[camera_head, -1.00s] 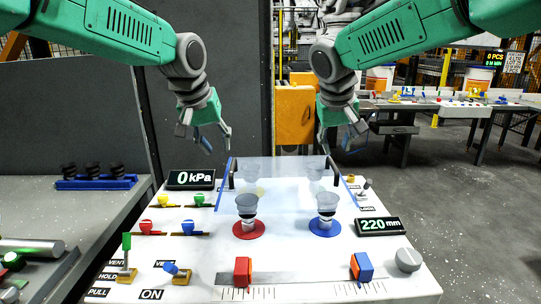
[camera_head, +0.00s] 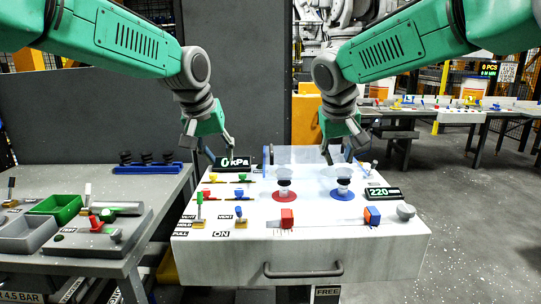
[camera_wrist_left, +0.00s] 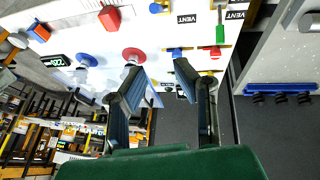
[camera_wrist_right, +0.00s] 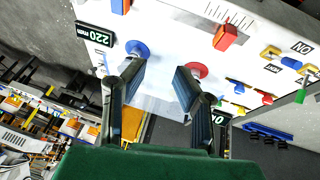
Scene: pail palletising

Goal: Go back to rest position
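My left gripper (camera_head: 213,148) hangs above the back left corner of the white control panel (camera_head: 330,255), near the 0 kPa display (camera_head: 232,162). In the left wrist view its two fingers (camera_wrist_left: 155,85) are spread apart with nothing between them. My right gripper (camera_head: 342,150) hangs above the back right part of the panel. In the right wrist view its fingers (camera_wrist_right: 158,80) are also spread and empty. Two suction cups stand on the panel, one on a red disc (camera_head: 284,197) and one on a blue disc (camera_head: 342,194). Neither gripper touches them.
The panel carries a red block (camera_head: 287,218), a blue-orange block (camera_head: 372,215), a 220 mm display (camera_head: 384,192) and several small levers. A drawer handle (camera_head: 303,271) is on its front. A grey bench (camera_head: 85,255) with bins stands at left. Open floor (camera_head: 475,215) lies at right.

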